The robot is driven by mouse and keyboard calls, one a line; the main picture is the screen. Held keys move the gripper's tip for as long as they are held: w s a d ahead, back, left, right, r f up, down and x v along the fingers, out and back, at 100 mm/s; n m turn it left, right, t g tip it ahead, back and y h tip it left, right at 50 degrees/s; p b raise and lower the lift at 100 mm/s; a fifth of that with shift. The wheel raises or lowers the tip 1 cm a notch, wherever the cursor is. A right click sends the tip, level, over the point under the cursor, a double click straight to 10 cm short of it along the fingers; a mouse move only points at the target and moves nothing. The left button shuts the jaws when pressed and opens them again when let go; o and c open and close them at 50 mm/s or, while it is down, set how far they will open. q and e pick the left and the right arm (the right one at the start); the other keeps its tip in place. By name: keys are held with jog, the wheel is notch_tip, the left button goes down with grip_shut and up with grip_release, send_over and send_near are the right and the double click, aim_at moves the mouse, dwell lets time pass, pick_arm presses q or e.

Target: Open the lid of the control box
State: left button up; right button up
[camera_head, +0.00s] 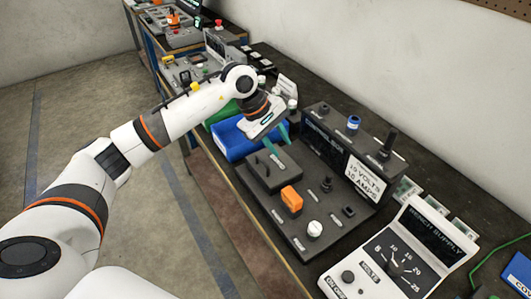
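A dark grey control panel (301,237) lies on the bench with an orange switch (291,198), a white knob (314,229) and small black knobs. A raised dark box with a flat top (262,177) sits at its far end; this looks like the lidded part, and the top appears down. My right gripper is not in view.
A black power unit (331,143) with upright knobs stands right of the panel. A white bench supply (389,252) is at the near right. A blue case (232,141) lies left of the gripper. More devices fill the far bench. The floor at left is clear.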

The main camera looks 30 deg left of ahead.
aim_at(262, 159)
pick_arm(q)
jog(key=a+r+y, duration=0.2)
jog(key=a+y, duration=0.1)
jog(key=a, duration=0.4)
jog(key=shift+m, duration=0.4)
jog(key=p+x, duration=0.1)
jog(key=x, duration=0.2)
jog(key=p+x, duration=0.2)
jog(key=x, duration=0.2)
jog(key=p+x, duration=0.1)
jog(key=x, duration=0.3)
jog(key=shift+w+a+f, duration=0.1)
jog(key=shift+a+f, duration=0.1)
jog(key=shift+a, duration=0.15)
jog(key=shift+f+y, duration=0.3)
jog(key=shift+f, duration=0.05)
jog(key=shift+c, duration=0.5)
grip_shut()
